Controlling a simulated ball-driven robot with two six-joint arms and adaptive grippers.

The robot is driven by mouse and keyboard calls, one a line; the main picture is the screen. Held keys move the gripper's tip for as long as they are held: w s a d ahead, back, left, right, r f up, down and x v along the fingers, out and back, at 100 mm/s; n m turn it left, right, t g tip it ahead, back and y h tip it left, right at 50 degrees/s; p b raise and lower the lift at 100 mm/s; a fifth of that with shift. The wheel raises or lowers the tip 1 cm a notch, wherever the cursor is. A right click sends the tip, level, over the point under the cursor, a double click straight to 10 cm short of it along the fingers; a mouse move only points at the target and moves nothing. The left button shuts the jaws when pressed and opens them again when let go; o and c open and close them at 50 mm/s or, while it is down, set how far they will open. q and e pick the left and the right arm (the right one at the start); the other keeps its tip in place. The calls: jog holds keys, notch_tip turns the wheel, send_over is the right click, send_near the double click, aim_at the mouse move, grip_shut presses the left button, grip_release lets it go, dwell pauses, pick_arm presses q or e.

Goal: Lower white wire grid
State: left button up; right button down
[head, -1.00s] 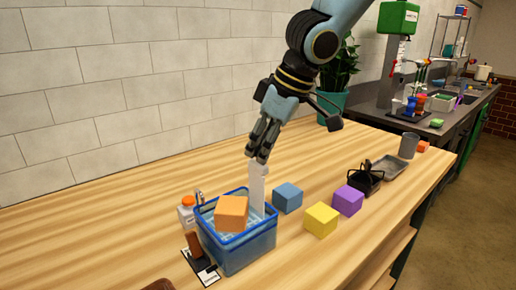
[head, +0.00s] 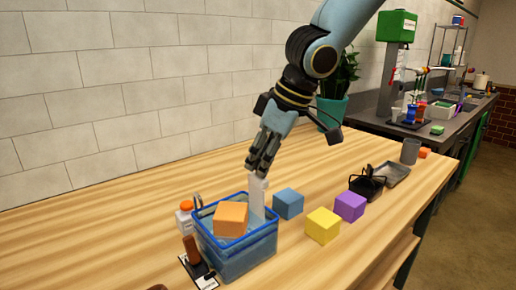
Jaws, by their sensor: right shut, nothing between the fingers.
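An open blue bin (head: 240,262) stands on the wooden table. A white upright piece (head: 257,197) rises from inside its back right part; it may be part of the white wire grid, but its lower end and any mesh are hard to make out. My right gripper (head: 258,171) is shut, pointing down with its fingertips at the top of the white piece. I cannot tell whether they touch. An orange block (head: 231,219) sits tilted in the bin's top and hides much of the inside. My left gripper is not in view.
Blue (head: 288,203), yellow (head: 322,225) and purple (head: 350,206) cubes lie to the right of the bin. A white bottle with an orange cap (head: 186,216) stands close on its left. A black holder (head: 367,186) and grey tray (head: 395,173) are farther right. The table's back left is clear.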

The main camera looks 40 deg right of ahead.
jog(key=shift+f, duration=0.1)
jog(key=shift+f+b, duration=0.75)
jog(key=shift+b, duration=0.1)
notch_tip(320, 180, up, 5)
jog(key=p, duration=0.5)
jog(key=shift+r, duration=0.15)
